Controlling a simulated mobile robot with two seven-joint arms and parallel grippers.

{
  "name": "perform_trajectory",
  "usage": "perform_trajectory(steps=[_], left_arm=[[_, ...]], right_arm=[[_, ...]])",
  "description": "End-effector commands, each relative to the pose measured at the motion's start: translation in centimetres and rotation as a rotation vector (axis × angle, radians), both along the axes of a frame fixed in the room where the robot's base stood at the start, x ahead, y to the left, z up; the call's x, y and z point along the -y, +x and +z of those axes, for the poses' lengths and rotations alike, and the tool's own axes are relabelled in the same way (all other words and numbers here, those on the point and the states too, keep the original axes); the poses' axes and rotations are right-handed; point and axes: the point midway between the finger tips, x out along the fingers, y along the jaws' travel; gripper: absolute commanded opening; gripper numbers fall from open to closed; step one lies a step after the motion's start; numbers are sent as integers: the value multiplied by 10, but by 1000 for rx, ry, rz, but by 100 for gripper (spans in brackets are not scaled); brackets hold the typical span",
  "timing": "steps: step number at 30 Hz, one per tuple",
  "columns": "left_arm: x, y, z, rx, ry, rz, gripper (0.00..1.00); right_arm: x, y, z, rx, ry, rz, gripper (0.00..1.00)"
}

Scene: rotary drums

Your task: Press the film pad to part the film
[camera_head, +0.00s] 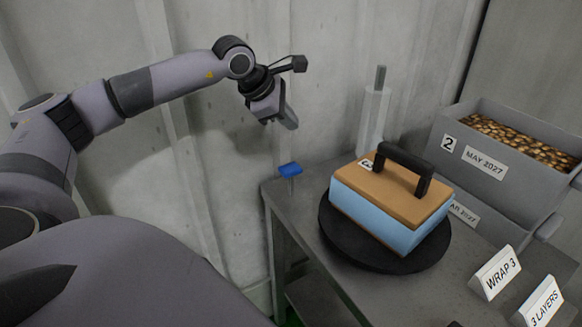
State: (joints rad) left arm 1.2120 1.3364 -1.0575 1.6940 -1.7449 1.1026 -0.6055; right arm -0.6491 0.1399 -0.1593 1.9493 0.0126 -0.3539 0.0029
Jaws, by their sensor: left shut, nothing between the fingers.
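A small blue pad (290,169), which looks like the film pad, sits on a thin post at the table's back left corner. My left gripper (289,122) is shut and empty. In the picture it hangs above the blue pad, with a gap between them. A box (375,211) with a tan lid, a black handle and light blue wrapped sides sits on a round black turntable (380,258). I cannot make out a loose strip of film. My right gripper is not in view.
A grey metal table (285,197) carries the turntable. A white post (374,120) stands behind the box. A grey bin (485,158) labelled 2 and MAY 2027 is at the right. Signs reading WRAP 3 (497,273) and 3 LAYERS (540,303) stand at the front right.

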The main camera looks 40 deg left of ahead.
Motion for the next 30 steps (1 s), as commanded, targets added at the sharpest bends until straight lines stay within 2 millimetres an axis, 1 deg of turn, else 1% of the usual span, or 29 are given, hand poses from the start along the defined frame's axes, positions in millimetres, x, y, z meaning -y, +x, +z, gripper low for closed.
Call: perform_trajectory(steps=[5,8,14,18,21,24,30], left_arm=[[1,0,-5,0,-2,0,0],[0,0,-13,0,-2,0,0],[0,0,-37,0,-2,0,0],[0,0,-58,-1,-1,0,0],[0,0,-73,1,-1,0,0],[0,0,-83,1,-1,0,0],[1,0,-89,1,-2,0,0]], right_arm=[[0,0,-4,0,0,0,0],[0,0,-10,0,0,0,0],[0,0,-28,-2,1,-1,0],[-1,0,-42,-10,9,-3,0],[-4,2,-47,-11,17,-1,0],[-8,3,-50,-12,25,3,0],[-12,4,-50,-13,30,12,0]])
